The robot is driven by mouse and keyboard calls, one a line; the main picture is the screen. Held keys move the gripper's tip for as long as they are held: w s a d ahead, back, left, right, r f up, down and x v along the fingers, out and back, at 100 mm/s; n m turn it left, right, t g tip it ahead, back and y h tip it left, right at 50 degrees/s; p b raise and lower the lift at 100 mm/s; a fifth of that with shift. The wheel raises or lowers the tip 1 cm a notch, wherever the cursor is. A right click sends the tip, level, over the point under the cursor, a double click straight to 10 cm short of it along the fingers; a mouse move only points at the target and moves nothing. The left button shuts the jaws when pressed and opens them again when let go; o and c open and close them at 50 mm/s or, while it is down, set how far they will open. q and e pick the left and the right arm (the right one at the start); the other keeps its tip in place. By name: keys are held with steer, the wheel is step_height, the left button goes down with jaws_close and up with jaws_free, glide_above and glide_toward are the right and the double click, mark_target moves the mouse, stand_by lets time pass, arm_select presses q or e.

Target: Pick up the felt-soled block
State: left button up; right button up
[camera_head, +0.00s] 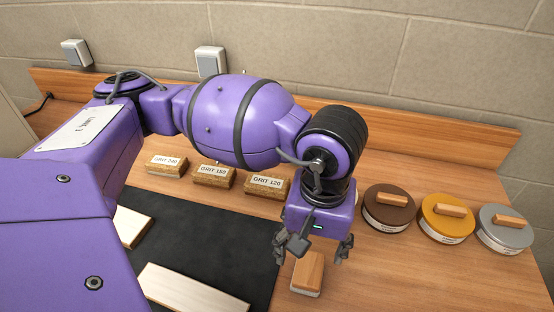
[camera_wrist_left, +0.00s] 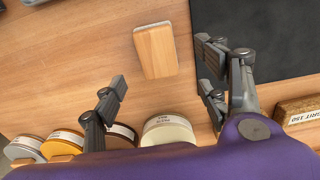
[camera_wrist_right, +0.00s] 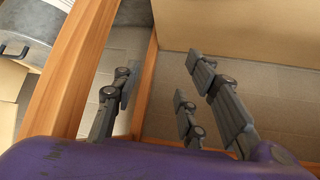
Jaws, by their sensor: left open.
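The felt-soled block (camera_head: 308,271) is a small light-wood block with a pale sole, lying on the wooden bench just right of the black mat. In the left wrist view the block (camera_wrist_left: 156,52) lies ahead of the fingers, its pale edge showing along its top and left side. My left gripper (camera_head: 315,249) is open and empty above and just behind the block, its fingers apart to either side. In the left wrist view the gripper (camera_wrist_left: 164,72) is not touching the block. My right gripper (camera_wrist_right: 160,84) shows only in its wrist view, open and empty.
Three cork-like grit blocks (camera_head: 213,175) stand behind the black mat (camera_head: 200,245). Two pale boards (camera_head: 187,291) lie on the mat. Three round tins with brown, yellow (camera_head: 440,232) and grey lids stand to the right. The bench's front right is clear.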

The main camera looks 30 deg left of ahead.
mark_target(309, 267)
arm_select(q)
steer(key=f, duration=0.1)
steer(key=s+f, duration=0.1)
steer(key=f, duration=0.1)
steer(key=shift+d, duration=0.1)
step_height(309, 267, down, 4)
steer(key=shift+w+d+r+p, duration=0.1)
steer(key=shift+r+p, duration=0.1)
steer(key=shift+p, duration=0.25)
steer(key=shift+f, duration=0.25)
arm_select(e)
steer(key=shift+s+a, duration=0.15)
steer(key=shift+s, duration=0.55)
arm_select(q)
steer(key=shift+c, duration=0.5)
steer(key=shift+r, duration=0.1)
steer(key=c, duration=1.2)
